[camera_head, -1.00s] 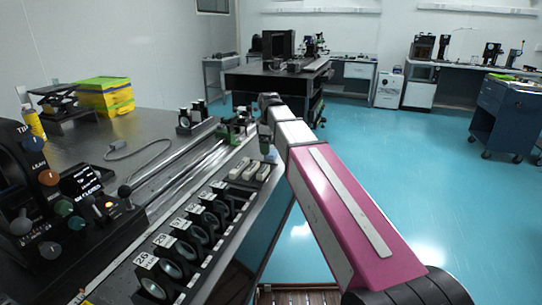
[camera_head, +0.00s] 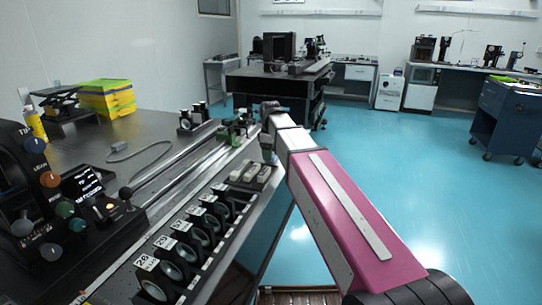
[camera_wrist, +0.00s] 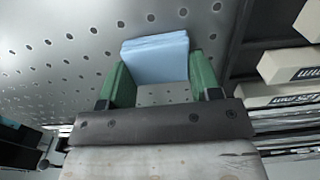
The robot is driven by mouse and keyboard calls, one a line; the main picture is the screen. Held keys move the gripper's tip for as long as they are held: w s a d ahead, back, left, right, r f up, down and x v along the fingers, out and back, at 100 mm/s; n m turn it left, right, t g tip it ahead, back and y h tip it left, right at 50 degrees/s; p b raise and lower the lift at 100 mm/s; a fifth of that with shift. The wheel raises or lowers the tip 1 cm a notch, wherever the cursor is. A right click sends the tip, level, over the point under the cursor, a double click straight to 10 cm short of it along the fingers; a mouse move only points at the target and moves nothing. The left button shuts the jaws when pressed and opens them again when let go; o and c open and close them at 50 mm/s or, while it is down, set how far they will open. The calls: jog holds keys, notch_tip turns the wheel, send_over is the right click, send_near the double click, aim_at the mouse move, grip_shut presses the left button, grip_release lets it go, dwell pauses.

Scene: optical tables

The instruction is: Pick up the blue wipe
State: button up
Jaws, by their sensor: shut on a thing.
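The blue wipe (camera_wrist: 156,57) is a pale blue folded pad in the wrist view. My gripper (camera_wrist: 158,75) has its green fingers on either side of the wipe, shut on it. Perforated metal tabletop shows beyond and between the fingers; I cannot tell how far the wipe is above it.
White labelled blocks (camera_wrist: 290,62) lie at the right in the wrist view. In the head view a rack of numbered round mounts (camera_head: 190,245) lines the table's near edge. A rail (camera_head: 180,170) runs beside it. Blue floor (camera_head: 400,180) at right is open.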

jog(key=shift+r, duration=0.15)
jog(key=shift+r, duration=0.6)
notch_tip(320, 180, up, 2)
jog(key=shift+r, duration=0.15)
jog(key=s+a+r, duration=0.7)
jog(key=s+a, duration=0.1)
jog(key=shift+s, duration=0.3)
jog(key=shift+r, duration=0.1)
